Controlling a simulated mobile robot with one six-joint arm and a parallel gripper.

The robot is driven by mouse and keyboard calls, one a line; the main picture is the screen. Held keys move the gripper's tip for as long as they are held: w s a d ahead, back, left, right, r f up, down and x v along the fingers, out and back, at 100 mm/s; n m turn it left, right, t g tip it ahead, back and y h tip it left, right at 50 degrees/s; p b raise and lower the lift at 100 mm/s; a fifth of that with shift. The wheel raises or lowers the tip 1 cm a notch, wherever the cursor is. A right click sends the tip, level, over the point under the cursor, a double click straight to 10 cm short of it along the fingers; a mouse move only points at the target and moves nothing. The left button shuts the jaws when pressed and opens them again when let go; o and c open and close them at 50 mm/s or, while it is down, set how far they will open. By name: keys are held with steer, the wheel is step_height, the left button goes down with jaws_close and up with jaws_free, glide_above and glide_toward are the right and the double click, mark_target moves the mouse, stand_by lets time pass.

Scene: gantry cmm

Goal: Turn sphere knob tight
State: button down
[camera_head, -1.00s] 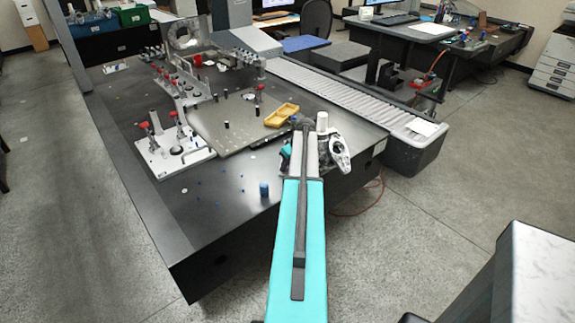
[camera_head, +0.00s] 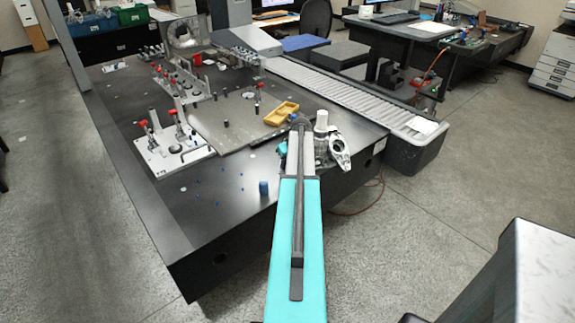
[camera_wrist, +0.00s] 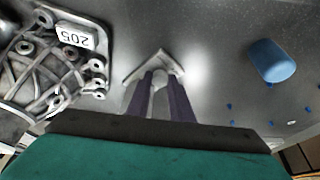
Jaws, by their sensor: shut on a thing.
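My gripper (camera_wrist: 161,80) shows in the wrist view with two dark purple fingers pointing away over the dark table surface. They are shut on a small pale thing at their tips, which seems to be the sphere knob; the fingers cover most of it, so its shape and how far it is turned cannot be told. A light grey angular metal piece (camera_wrist: 153,58) lies around the fingertips. In the head view my own teal arm hides the gripper and the knob.
A metal casting (camera_wrist: 55,75) with a "205" tag is close on the left in the wrist view; it also shows right of my arm in the head view (camera_head: 340,152). A yellow tray (camera_head: 281,113) and red-topped clamps (camera_head: 180,125) are farther back.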

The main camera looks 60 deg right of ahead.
steer(key=m, duration=0.2)
steer(key=m+g+h+b, duration=0.1)
steer(key=m, duration=0.1)
steer(key=m+h+b, duration=0.1)
steer(key=m, duration=0.1)
steer(key=shift+w+a+g, duration=0.25)
steer(key=shift+g, duration=0.05)
steer(key=m, duration=0.2)
steer(key=m+g+b, duration=0.1)
steer(key=m, duration=0.1)
steer(key=m+g, duration=0.1)
steer(key=m, duration=0.1)
steer(key=shift+w+m+h+b, duration=0.3)
steer(key=shift+w+m+b, duration=0.05)
steer(key=shift+m+b, duration=0.05)
steer(key=m, duration=0.1)
steer(key=m+g+b, duration=0.1)
steer(key=m, duration=0.1)
steer(key=shift+w+g, duration=0.2)
steer(key=shift+g, duration=0.1)
steer(key=m, duration=0.2)
steer(key=m+g+y+b, duration=0.1)
steer(key=m, duration=0.1)
steer(key=shift+w+d+g, duration=0.15)
steer(key=shift+w+g, duration=0.05)
steer(key=shift+g, duration=0.1)
steer(key=m+g+y+b, duration=0.1)
steer(key=m, duration=0.4)
steer(key=shift+d+b, duration=0.1)
steer(key=shift+b, duration=0.2)
